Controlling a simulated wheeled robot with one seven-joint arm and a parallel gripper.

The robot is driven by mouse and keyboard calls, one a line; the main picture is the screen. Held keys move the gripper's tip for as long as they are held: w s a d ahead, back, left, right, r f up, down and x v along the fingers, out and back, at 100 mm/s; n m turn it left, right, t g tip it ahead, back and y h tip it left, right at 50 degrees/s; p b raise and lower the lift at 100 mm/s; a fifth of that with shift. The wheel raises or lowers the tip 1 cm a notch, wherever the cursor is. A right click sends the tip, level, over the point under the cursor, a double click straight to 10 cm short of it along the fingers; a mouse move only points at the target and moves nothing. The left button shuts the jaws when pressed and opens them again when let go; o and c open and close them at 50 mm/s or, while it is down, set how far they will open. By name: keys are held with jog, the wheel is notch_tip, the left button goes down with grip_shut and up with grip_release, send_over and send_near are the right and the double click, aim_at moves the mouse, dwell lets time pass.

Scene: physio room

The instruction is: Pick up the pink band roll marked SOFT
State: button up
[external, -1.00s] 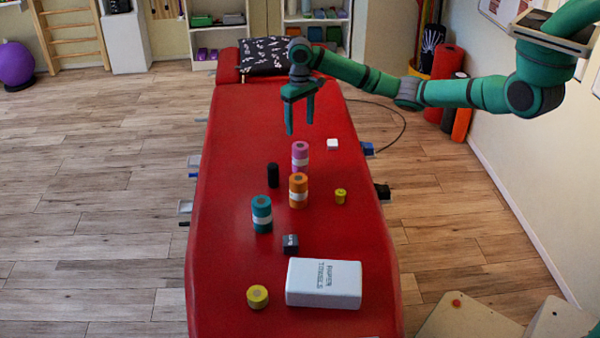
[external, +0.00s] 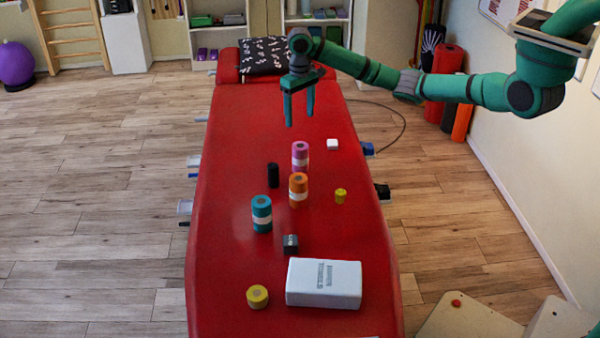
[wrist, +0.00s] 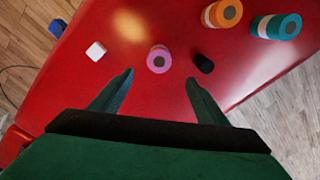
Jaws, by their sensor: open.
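The pink band roll (external: 300,156) stands upright on the red treatment table, with a pale label band around it. Its print is too small to read. The wrist view shows the pink roll (wrist: 159,60) from above, beyond the fingertips and roughly midway between them. My gripper (external: 300,122) is open and empty, pointing down above the table, just behind and above the pink roll. In the wrist view my gripper (wrist: 158,77) has its two fingers spread wide apart, touching nothing.
An orange roll (external: 298,190), a teal roll (external: 262,214) and a black cylinder (external: 273,175) stand near the pink roll. A white cube (external: 332,144) is to its right. A yellow item (external: 340,196), dark block (external: 290,244), white box (external: 323,283) and yellow roll (external: 257,297) lie nearer the front.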

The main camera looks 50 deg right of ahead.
jog(key=a+n+t+y, duration=0.2)
jog(key=a+y, duration=0.1)
jog(key=a, duration=0.5)
jog(key=r+n+t, duration=0.2)
jog(key=t, duration=0.9)
send_over(300, 158)
jog(key=s+d, duration=0.4)
jog(key=s, duration=0.1)
jog(key=f, duration=1.6)
jog(key=shift+w+a+f, duration=0.1)
jog(key=shift+w+f, duration=0.1)
jog(key=shift+w, duration=0.15)
jog(key=x, duration=1)
jog(key=shift+w+f, duration=0.1)
jog(key=shift+w, duration=0.3)
jog(key=shift+c, duration=0.3)
